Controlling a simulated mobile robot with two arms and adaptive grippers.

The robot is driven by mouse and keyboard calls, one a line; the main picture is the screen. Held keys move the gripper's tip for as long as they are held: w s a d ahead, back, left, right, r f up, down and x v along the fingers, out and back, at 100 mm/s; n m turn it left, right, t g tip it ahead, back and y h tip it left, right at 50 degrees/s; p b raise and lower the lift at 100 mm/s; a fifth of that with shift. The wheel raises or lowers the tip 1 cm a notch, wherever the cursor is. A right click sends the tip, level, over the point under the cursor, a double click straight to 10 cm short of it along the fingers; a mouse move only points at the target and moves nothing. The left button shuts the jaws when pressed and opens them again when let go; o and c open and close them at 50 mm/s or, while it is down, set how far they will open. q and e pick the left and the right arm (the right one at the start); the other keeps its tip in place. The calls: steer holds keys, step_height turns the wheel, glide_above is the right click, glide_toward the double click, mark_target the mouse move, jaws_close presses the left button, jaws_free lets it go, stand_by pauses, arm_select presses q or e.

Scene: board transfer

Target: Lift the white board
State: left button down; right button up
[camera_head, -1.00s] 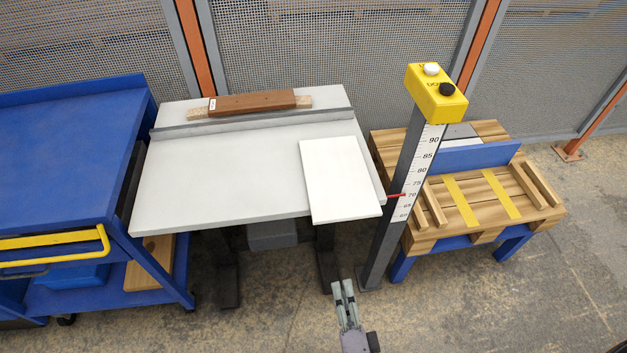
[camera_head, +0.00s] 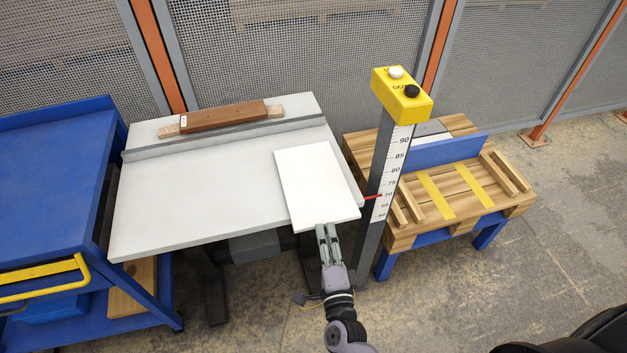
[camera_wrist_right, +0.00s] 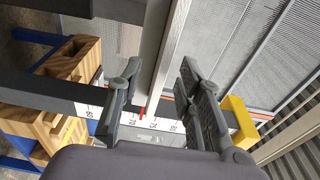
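The white board (camera_head: 315,180) lies flat on the right part of the grey table (camera_head: 180,205), with its near edge sticking out past the table's front edge. My right gripper (camera_head: 326,231) is at that near edge. In the right wrist view the board (camera_wrist_right: 169,50) shows edge-on as a pale strip between the two fingers. The fingers of the right gripper (camera_wrist_right: 160,70) are open, one on each side of the board, with gaps visible. Whether the fingertips overlap the board's edge in depth is hard to tell. My left gripper is not in view.
A post with a height scale and yellow button box (camera_head: 402,98) stands close right of the table. A wooden pallet bench (camera_head: 460,190) is beyond it. A brown wooden block (camera_head: 222,115) lies at the table's back. A blue cart (camera_head: 50,180) stands left.

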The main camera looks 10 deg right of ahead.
mark_target(322, 219)
steer(key=w, duration=0.5)
steer(key=shift+d+r+p, duration=0.15)
steer(key=shift+r+p, duration=0.05)
steer(key=shift+p, duration=0.2)
steer(key=shift+c, duration=0.3)
jaws_close()
steer(key=shift+r, duration=0.15)
